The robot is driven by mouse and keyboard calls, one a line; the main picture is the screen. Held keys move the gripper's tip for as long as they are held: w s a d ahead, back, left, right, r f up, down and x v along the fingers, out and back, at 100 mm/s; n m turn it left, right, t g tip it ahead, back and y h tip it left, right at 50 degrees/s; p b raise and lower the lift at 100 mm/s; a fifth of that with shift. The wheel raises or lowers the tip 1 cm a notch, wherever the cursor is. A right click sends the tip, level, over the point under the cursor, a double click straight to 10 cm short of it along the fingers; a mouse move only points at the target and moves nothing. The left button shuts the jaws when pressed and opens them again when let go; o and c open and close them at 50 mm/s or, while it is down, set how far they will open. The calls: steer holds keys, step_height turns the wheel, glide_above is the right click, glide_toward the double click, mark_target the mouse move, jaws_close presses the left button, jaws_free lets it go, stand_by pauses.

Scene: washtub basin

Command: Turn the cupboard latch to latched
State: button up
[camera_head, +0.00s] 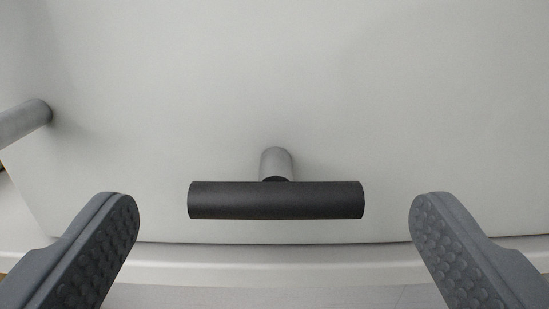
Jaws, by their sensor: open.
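The cupboard latch (276,201) is a black horizontal bar on a short grey round stem, standing out from a pale grey panel (400,100). The bar lies level across the middle of the view, near the panel's lower edge. My gripper (274,215) is open, with one grey ribbed finger at the lower left and the other at the lower right. The bar lies between the fingers, with a clear gap on each side, and neither finger appears to touch it. How far the fingertips are from the panel is hard to tell.
A grey cylindrical bar (22,122) sticks out from the panel at the left edge. A pale ledge (270,267) runs below the panel's lower edge. The panel above the latch is bare.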

steer(key=shift+w+d, duration=0.1)
steer(key=shift+w, duration=0.8)
steer(key=shift+c, duration=0.2)
steer(key=c, duration=0.9)
steer(key=shift+c, duration=0.2)
